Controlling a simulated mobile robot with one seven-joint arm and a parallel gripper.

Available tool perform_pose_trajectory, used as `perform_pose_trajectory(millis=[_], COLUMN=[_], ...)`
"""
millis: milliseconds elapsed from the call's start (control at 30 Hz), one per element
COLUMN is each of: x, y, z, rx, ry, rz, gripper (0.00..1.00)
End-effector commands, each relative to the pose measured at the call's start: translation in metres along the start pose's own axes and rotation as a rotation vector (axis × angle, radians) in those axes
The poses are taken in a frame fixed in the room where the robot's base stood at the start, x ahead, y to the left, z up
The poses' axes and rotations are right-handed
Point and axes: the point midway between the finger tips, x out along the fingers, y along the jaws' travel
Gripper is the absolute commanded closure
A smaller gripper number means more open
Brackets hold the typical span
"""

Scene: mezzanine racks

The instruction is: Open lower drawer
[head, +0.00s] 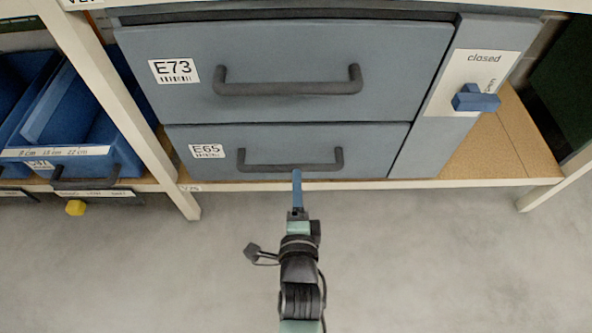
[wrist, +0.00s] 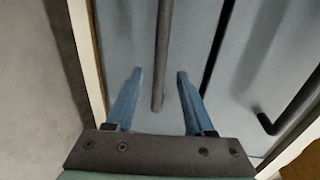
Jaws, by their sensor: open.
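The lower drawer (head: 365,142) is labelled E65 and sits flush in the grey-blue cabinet, under the upper drawer (head: 285,60) labelled E73. Its dark bar handle (head: 258,166) runs across its front. My gripper (head: 296,174) is at the right part of this handle. In the wrist view my gripper (wrist: 156,74) is open, with one blue finger on each side of the lower handle (wrist: 162,60). The handle lies between the fingers with a gap to each; I cannot tell how deep it sits.
The upper handle (head: 288,82) is above. A blue knob (head: 475,98) sits on a panel marked "closed" at the right. Blue bins (head: 80,125) stand left of the white rack post (head: 125,95). The grey floor (head: 430,255) in front is clear.

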Motion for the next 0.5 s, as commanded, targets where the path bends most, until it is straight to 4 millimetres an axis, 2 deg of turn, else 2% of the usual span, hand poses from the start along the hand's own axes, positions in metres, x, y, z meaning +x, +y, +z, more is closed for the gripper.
perform_pose_trajectory(millis=[33,200,333,500], x=[0.013,0.041,0.056,0.065], y=[0.004,0.003,0.003,0.001], z=[0.0,0.0,0.0,0.0], rx=[0.0,-0.001,-0.001,-0.001], ry=[0.001,0.0,-0.001,-0.001], rz=[-0.004,-0.003,-0.002,0.001], gripper=[0.46,0.46,0.46,0.46])
